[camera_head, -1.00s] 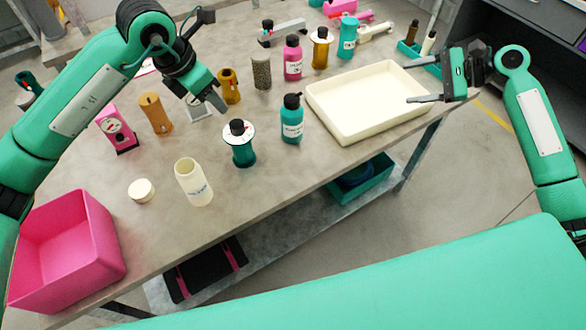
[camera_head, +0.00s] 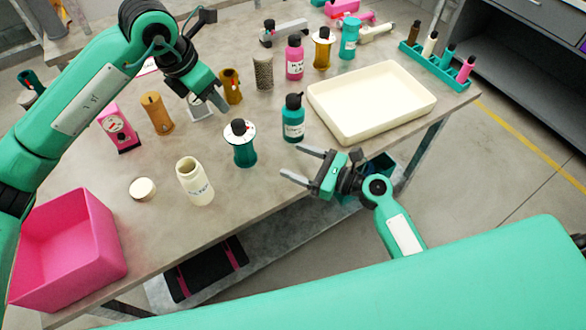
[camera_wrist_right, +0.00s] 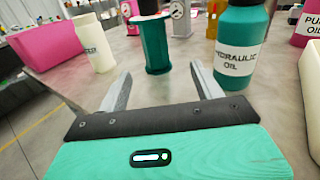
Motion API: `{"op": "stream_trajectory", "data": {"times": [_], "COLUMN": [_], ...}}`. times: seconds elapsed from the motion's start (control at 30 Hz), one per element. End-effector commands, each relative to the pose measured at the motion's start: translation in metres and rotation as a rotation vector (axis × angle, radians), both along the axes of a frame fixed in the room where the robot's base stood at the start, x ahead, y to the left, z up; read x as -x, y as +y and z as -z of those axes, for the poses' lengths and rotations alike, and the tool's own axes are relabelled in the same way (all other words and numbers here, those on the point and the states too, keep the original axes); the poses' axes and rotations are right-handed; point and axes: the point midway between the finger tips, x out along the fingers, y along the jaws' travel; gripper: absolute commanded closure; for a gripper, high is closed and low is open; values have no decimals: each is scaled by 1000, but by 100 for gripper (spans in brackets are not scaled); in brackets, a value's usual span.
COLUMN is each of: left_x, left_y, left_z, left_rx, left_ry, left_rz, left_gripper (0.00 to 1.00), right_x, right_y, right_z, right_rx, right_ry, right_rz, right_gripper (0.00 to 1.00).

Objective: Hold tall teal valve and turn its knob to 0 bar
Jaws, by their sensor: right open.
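The teal valve (camera_head: 243,152) stands upright on the table, with a black knob (camera_head: 238,127) and a white dial on top. The dial reading is too small to tell. In the right wrist view the valve (camera_wrist_right: 156,48) appears ahead, between the finger directions, and its top is cut off. My right gripper (camera_head: 300,163) is open and empty at the table's front edge, right of the valve and apart from it. My left gripper (camera_head: 210,101) is above the table, behind and left of the valve; its finger opening is unclear.
A teal hydraulic oil bottle (camera_head: 293,122) stands close right of the valve, and a cream bottle (camera_head: 194,185) front left. A cream tray (camera_head: 340,128) lies to the right. A pink bin (camera_head: 118,268) sits at the left. Brown valves (camera_head: 156,115) stand behind.

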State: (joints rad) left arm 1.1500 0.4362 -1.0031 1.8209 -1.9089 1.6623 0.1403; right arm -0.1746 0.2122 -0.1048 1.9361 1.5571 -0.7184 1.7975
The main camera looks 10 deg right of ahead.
Motion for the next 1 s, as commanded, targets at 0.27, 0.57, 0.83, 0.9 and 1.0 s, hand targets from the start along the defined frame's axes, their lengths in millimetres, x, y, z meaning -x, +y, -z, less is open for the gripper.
{"op": "stream_trajectory", "data": {"times": [0.27,0.57,0.83,0.9,1.0], "left_x": [0,0,0,0,0], "left_y": [0,0,0,0,0], "left_z": [0,0,0,0,0], "left_rx": [0,0,0,0,0], "left_ry": [0,0,0,0,0], "left_rz": [0,0,0,0,0], "left_gripper": [64,64,64,64,64], "right_x": [7,-25,-61,-68,-76], "right_y": [22,57,95,103,111], "right_z": [15,14,14,14,14], "right_rx": [-33,-33,-33,-33,-31], "right_ry": [19,18,18,19,19], "right_rz": [50,49,49,49,49], "right_gripper": [33,33,33,33,33]}}
